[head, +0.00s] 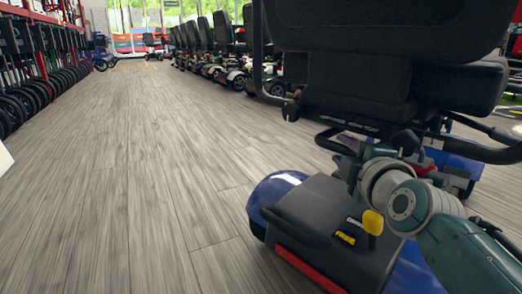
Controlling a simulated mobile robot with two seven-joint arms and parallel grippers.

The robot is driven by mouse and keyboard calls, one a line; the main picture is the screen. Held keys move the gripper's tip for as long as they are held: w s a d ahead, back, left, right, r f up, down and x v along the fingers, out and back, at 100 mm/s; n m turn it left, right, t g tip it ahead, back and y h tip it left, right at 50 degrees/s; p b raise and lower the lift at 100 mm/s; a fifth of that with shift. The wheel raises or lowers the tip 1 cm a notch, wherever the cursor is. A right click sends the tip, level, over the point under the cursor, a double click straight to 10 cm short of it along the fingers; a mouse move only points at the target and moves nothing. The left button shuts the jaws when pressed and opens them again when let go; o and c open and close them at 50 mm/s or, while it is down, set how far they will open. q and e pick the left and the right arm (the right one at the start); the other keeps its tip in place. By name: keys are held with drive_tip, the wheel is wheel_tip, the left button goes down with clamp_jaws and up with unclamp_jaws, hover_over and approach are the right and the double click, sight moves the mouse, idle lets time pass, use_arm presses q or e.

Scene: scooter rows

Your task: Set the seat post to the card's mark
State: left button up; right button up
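A blue mobility scooter stands close in front of me at the right, seen from behind. Its black seat (358,85) fills the upper right. The seat post under the seat is mostly hidden by the seat and my arm, and I cannot make out any marks on it. A yellow knob (373,222) stands up from the black rear cover (325,220). My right gripper (345,150) reaches in under the seat's rear edge from the right. Its fingers are small and partly hidden, so I cannot tell whether they hold anything. My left gripper is out of view. No readable card shows.
A white edge (4,159) shows at the far left, too cropped to identify. A row of scooters (215,45) runs back beyond the seat. Red racks with wheeled items (35,65) line the left. The wooden floor (135,170) between is clear.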

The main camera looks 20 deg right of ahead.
clamp_jaws()
drive_tip(key=shift+r, duration=0.1)
idle(1.2)
